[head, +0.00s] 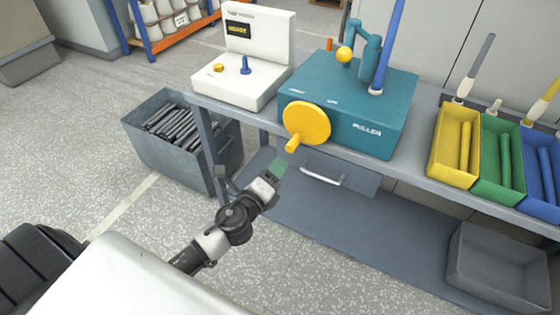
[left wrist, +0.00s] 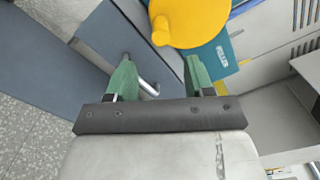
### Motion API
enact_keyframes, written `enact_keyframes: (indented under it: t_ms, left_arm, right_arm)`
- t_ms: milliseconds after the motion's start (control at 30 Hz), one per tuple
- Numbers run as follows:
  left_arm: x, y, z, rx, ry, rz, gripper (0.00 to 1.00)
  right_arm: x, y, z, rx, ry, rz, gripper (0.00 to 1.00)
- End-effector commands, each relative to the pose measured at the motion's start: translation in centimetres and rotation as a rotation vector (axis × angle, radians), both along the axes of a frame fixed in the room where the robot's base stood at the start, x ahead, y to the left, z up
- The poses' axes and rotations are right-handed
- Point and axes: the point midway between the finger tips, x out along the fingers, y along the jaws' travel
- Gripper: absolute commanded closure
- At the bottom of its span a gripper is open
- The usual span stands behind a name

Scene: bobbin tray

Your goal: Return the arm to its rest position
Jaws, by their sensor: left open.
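My left gripper (head: 278,170) is in front of the workbench, below the yellow handwheel and beside the drawer. In the left wrist view its two green fingers (left wrist: 158,80) stand apart with nothing held between them. It appears clear of the bench, though the exact gap to the drawer front cannot be told. My left arm (head: 235,222) reaches up from the lower left of the head view. My right gripper is not in view.
The bench carries a teal machine (head: 345,105) with a yellow handwheel (head: 307,123) and a white device (head: 250,85). A drawer handle (head: 322,177) sticks out below. A grey bin (head: 185,168) of dark rods stands left, an empty bin (head: 495,262) right. Yellow (head: 438,140), green and blue trays line the right.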

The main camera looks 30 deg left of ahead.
Motion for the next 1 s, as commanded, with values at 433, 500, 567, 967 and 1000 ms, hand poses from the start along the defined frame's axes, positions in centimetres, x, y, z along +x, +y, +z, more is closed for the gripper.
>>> enact_keyframes:
  t_ms: [433,500,567,967,1000]
  left_arm:
    - [-0.5,0.0,0.0,0.001,0.000,0.000,0.47]
    - [-0.5,0.0,0.0,0.001,0.000,0.000,0.47]
    - [-0.5,0.0,0.0,0.000,0.001,0.001,0.47]
    - [-5.2,2.7,-18.2,-0.498,0.470,0.213,0.47]
    - [-6.8,2.9,-20.9,-0.579,0.535,0.264,0.47]
  right_arm:
    - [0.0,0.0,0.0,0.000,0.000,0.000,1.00]
    - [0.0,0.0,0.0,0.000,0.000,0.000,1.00]
    - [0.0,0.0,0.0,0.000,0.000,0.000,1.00]
    - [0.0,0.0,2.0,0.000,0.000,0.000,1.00]
    - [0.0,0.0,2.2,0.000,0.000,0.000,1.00]
